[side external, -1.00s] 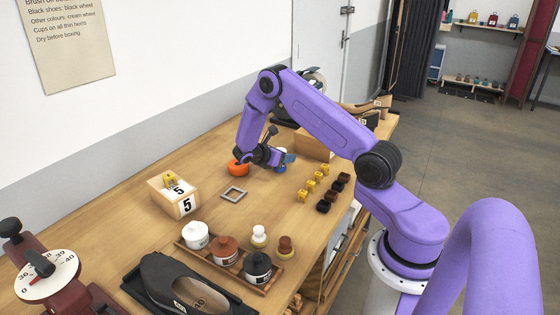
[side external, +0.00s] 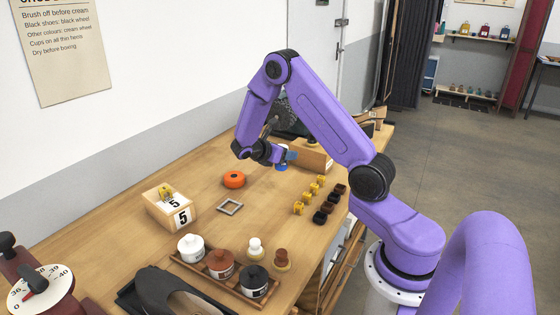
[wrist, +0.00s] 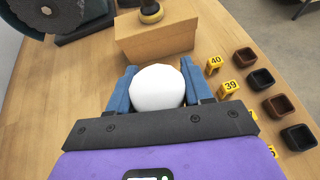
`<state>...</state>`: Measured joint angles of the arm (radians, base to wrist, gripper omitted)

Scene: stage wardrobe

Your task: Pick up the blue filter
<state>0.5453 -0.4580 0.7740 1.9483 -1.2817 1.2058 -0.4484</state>
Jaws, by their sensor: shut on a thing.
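My gripper (side external: 287,158) is above the workbench, beyond the orange puck-like thing.
A wooden block (wrist: 155,38) with a dark-and-brass knobbed thing (wrist: 151,12) stands just ahead. Yellow number tags (wrist: 214,65) and dark cups (wrist: 246,57) line the right. The orange puck (side external: 233,179) and a grey square frame (side external: 230,206) lie nearer, with bare bench between.

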